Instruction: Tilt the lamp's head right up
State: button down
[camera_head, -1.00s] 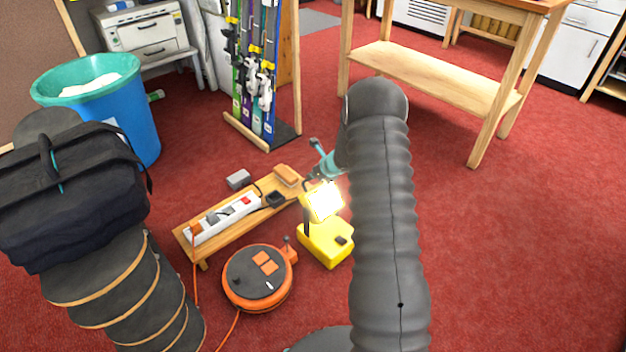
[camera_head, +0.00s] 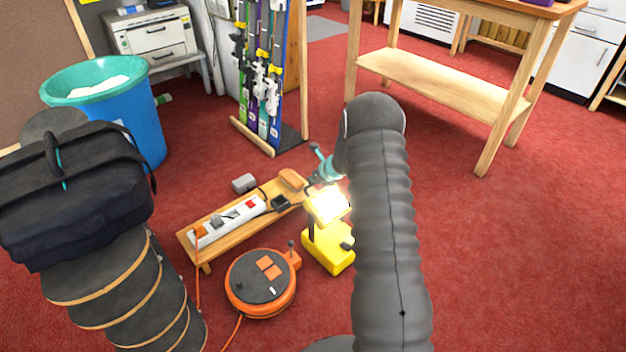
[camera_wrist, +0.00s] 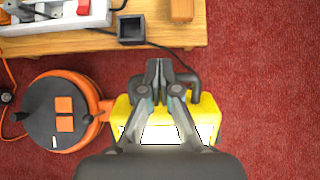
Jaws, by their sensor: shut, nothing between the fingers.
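The yellow lamp (camera_head: 328,250) stands on the red carpet beside a low wooden bench. Its head (camera_head: 328,204) is lit, with the bright face showing toward the head camera. In the wrist view the lamp's yellow head (camera_wrist: 206,112) and its white glowing part lie behind and below my gripper (camera_wrist: 158,66). My gripper is shut and empty, with its fingertips together just past the lamp head's edge on the bench side. I cannot tell whether the fingers touch the head.
The low bench (camera_head: 222,240) carries a white power strip (camera_head: 228,221), a dark square holder (camera_wrist: 131,30) and a wooden block (camera_wrist: 181,10). An orange cable reel (camera_head: 262,283) stands left of the lamp. Carpet right of the lamp is clear.

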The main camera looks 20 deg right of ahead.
jog(key=shift+s, duration=0.15)
jog(key=v, duration=0.1)
jog(key=p+v, duration=0.1)
jog(key=v, duration=0.3)
jog(key=shift+w+r, duration=0.35)
notch_tip(320, 180, up, 9)
jog(key=p, duration=0.2)
jog(key=shift+w+a+f, duration=0.2)
jog(key=shift+w+f, duration=0.05)
jog(key=shift+w, duration=0.1)
